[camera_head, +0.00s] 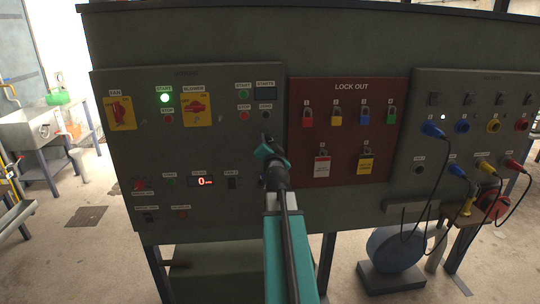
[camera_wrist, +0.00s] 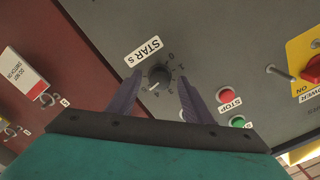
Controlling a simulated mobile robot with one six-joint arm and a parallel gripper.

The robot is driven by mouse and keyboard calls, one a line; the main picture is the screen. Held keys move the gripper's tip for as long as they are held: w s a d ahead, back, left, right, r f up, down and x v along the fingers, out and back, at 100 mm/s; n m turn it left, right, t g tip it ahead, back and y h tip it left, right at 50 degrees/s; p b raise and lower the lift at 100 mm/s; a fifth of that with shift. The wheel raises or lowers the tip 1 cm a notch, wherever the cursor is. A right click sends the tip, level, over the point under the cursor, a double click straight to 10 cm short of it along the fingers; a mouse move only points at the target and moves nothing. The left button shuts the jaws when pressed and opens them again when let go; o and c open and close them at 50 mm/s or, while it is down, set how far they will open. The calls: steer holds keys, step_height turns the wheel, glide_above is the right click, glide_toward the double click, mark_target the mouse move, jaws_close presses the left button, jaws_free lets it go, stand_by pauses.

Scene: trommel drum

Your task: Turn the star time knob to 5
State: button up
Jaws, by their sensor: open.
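The star time knob (camera_wrist: 158,75) is a dark round knob on the grey panel, seen in the wrist view beside a white label reading "STAR s" (camera_wrist: 143,50). My gripper (camera_wrist: 159,80) is open, with one dark finger on each side of the knob. I cannot tell whether the fingers touch it. In the head view my gripper (camera_head: 268,142) is in front of the grey panel, and I cannot make out the knob clearly there.
Red (camera_wrist: 225,95) and green (camera_wrist: 237,121) buttons sit right of the knob in the wrist view. The yellow blower switch (camera_head: 197,105) is farther left in the head view. The red lock-out panel (camera_head: 347,130) with padlocks stands close on the right.

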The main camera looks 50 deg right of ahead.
steer(key=b+v, duration=0.2)
steer(key=v, duration=0.3)
steer(key=shift+s+a+f+b, duration=0.1)
steer(key=shift+a+f+b, duration=0.05)
steer(key=shift+b, duration=0.2)
steer(key=b, duration=0.5)
steer(key=shift+s+a, duration=0.25)
steer(key=shift+a, duration=0.15)
steer(key=b+v, duration=0.1)
steer(key=b, duration=0.5)
steer(key=shift+s+b, duration=0.4)
steer(key=shift+b+v, duration=2.75)
steer(key=shift+b, duration=1.1)
steer(key=shift+a, duration=0.1)
